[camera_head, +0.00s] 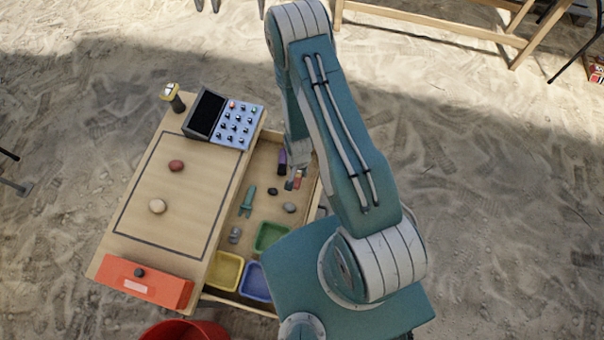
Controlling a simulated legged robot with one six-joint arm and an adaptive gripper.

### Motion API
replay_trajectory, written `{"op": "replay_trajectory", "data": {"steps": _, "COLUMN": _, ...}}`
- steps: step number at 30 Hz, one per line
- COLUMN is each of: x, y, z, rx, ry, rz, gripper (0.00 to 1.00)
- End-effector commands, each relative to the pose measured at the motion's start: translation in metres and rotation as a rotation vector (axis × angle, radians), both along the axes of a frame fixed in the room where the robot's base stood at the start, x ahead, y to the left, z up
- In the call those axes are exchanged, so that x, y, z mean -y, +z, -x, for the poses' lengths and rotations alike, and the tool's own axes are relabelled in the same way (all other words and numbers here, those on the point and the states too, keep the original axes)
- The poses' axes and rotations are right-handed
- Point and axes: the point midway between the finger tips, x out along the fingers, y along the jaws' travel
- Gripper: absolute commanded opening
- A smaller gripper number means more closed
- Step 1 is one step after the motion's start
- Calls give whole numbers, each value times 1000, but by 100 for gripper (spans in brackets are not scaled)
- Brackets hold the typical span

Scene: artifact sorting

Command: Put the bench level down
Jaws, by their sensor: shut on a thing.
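My gripper (293,178) is low over the open drawer (265,205), at its far right part. My own arm partly hides it. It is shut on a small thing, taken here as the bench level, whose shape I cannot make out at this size. A purple and dark piece (282,161) is just left of the gripper, and a small red piece (298,181) is right by it. I cannot tell whether either is held or lies in the drawer.
The wooden table top (195,180) carries a red stone (176,166), a pale stone (157,206), a button console (232,125), a yellow-topped black object (172,95) and an orange box (145,283). The drawer holds a green tool (247,201), stones and green (271,237), yellow and blue trays.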

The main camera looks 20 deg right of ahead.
Motion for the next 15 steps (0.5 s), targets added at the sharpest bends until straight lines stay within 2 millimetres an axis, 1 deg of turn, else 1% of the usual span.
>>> {"op": "replay_trajectory", "data": {"steps": 4, "x": 8, "y": -11, "z": -3, "rx": 0, "ry": -1, "rz": 0, "gripper": 0}}
{"op": "replay_trajectory", "data": {"steps": 6, "x": 15, "y": -19, "z": -5, "rx": 0, "ry": -2, "rz": 0, "gripper": 0}}
{"op": "replay_trajectory", "data": {"steps": 9, "x": 12, "y": -35, "z": -4, "rx": -2, "ry": 2, "rz": 0, "gripper": 0}}
{"op": "replay_trajectory", "data": {"steps": 11, "x": 12, "y": -41, "z": -4, "rx": 0, "ry": 2, "rz": 0, "gripper": 0}}
{"op": "replay_trajectory", "data": {"steps": 15, "x": 13, "y": -46, "z": -5, "rx": 1, "ry": 1, "rz": 0, "gripper": 0}}
